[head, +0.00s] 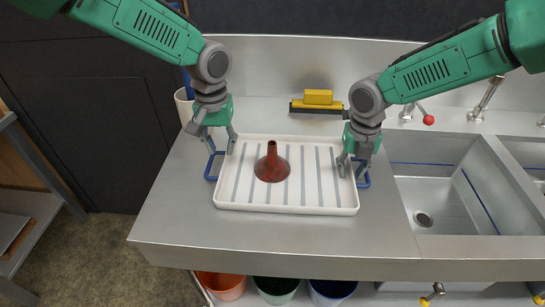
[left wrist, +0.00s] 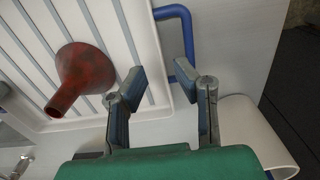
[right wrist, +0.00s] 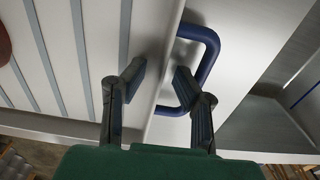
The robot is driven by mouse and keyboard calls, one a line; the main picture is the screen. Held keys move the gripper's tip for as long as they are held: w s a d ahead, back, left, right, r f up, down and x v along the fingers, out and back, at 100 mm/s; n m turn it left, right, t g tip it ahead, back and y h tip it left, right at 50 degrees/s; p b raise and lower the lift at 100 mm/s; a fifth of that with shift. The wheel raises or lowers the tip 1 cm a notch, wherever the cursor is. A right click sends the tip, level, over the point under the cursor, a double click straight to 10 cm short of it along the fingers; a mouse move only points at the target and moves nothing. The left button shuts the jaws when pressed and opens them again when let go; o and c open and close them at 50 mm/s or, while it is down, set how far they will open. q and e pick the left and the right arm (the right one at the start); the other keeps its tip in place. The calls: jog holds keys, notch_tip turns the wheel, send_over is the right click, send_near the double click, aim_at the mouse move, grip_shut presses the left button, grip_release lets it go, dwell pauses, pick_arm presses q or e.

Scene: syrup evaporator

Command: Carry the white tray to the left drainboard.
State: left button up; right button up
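The white tray (head: 287,209) with grey stripes lies flat on the steel drainboard (head: 200,226) left of the sink. A dark red funnel (head: 272,165) stands in it, wide end down. The tray has a blue left handle (head: 211,170) and a blue right handle (head: 364,180). My left gripper (head: 220,152) is open at the left end, its fingers apart near the left handle (left wrist: 174,12). My right gripper (head: 352,170) is open at the right end, its fingers on either side of the tray's edge by the right handle (right wrist: 212,50). Contact is unclear in both cases.
A sink basin (head: 437,190) with a drain lies to the right, and another beyond it. A yellow squeegee (head: 317,102) is behind the tray. A white container (head: 184,106) stands at the back left. Buckets (head: 276,288) are below the front edge. The drainboard front is clear.

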jog(key=shift+r, duration=0.1)
pick_arm(q)
notch_tip(320, 180, up, 6)
jog(key=shift+f, duration=0.1)
pick_arm(e)
notch_tip(320, 180, up, 12)
dwell(0.3)
dwell(0.3)
